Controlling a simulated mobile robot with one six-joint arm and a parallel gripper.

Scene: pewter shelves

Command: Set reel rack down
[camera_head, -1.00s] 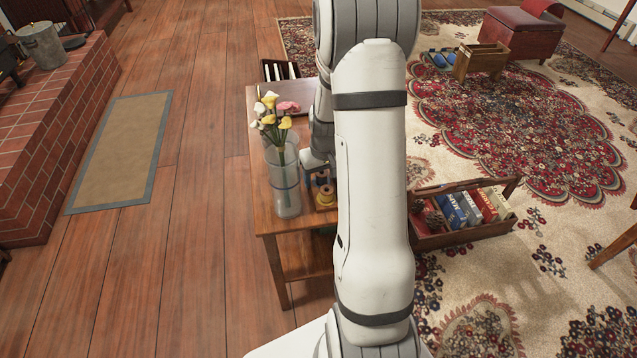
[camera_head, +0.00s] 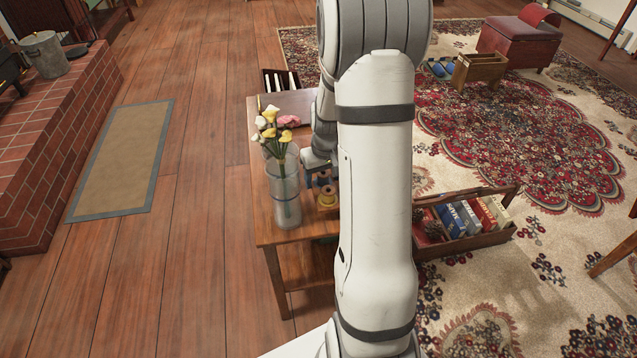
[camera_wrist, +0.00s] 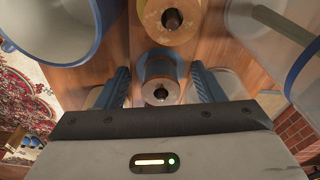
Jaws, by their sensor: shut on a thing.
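The reel rack shows as a blue reel (camera_head: 325,178) and a yellow reel (camera_head: 327,198) at the wooden table's right side, partly hidden by my arm. In the wrist view, the blue-and-grey reel (camera_wrist: 161,70) sits between my fingers and the yellow reel (camera_wrist: 168,20) lies just beyond. My gripper (camera_wrist: 160,88) is shut on the rack, one dark blue finger on each side of the near reel. In the head view my arm hides most of the gripper. I cannot tell whether the rack touches the tabletop.
A clear vase of flowers (camera_head: 283,190) stands close left of the rack on the table (camera_head: 268,232). A pink object (camera_head: 289,121) lies farther back. In the wrist view, a blue-rimmed vessel (camera_wrist: 45,30) is close at left. A wooden crate of books (camera_head: 470,240) lies right, on the carpet.

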